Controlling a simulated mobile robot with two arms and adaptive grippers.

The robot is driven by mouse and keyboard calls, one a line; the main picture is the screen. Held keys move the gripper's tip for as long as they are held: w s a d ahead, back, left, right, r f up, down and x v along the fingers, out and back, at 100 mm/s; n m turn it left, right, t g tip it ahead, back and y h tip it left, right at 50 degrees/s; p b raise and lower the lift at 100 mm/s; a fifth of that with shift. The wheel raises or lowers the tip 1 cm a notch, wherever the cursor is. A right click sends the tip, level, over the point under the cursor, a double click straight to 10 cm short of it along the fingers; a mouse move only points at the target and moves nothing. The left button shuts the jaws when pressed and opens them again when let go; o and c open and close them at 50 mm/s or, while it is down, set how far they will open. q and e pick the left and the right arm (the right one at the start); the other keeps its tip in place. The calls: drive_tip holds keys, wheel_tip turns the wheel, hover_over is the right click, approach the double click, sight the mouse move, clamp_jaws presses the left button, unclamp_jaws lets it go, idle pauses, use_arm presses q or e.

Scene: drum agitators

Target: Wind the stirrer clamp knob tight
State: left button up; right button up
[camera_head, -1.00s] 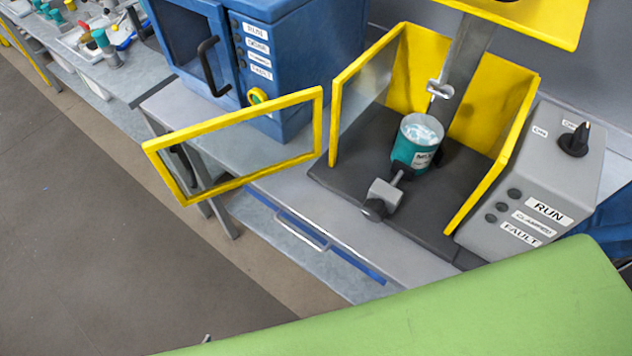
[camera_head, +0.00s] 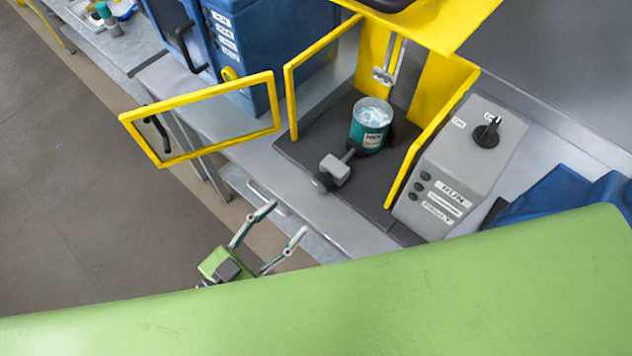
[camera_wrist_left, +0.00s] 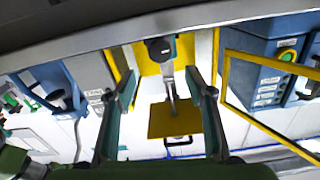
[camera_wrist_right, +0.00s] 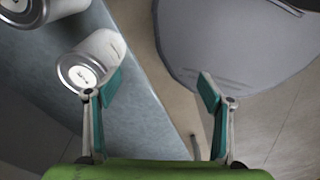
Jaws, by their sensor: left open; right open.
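The stirrer's clamp is a grey block (camera_head: 335,169) with a dark round knob (camera_head: 322,182) at its front end. A short bar joins it to a teal and white can (camera_head: 371,125) on the dark base inside the yellow enclosure. My left gripper (camera_head: 286,220) is open and empty, below and in front of the knob, apart from it. In the left wrist view the dark knob (camera_wrist_left: 160,49) shows beyond and between the open fingers (camera_wrist_left: 160,90). My right gripper (camera_wrist_right: 159,88) is open and empty, and is not seen in the head view.
A yellow-framed door (camera_head: 200,118) stands swung open to the left. A grey control box (camera_head: 461,168) with a dark rotary switch stands right of the enclosure. A blue cabinet (camera_head: 262,50) is at the left. White cans (camera_wrist_right: 92,62) lie near the right gripper's left finger.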

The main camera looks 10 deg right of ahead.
sight(319, 185)
use_arm(q)
drive_tip(key=p+x, duration=0.2)
drive_tip(key=x, duration=0.8)
drive_tip(key=shift+w+d, duration=0.25)
drive_tip(key=shift+d, duration=0.05)
drive_tip(key=c, duration=1.1)
use_arm(e)
drive_tip(key=r, duration=0.1)
drive_tip(key=s+d+r, duration=0.1)
drive_tip(key=shift+r, duration=0.3)
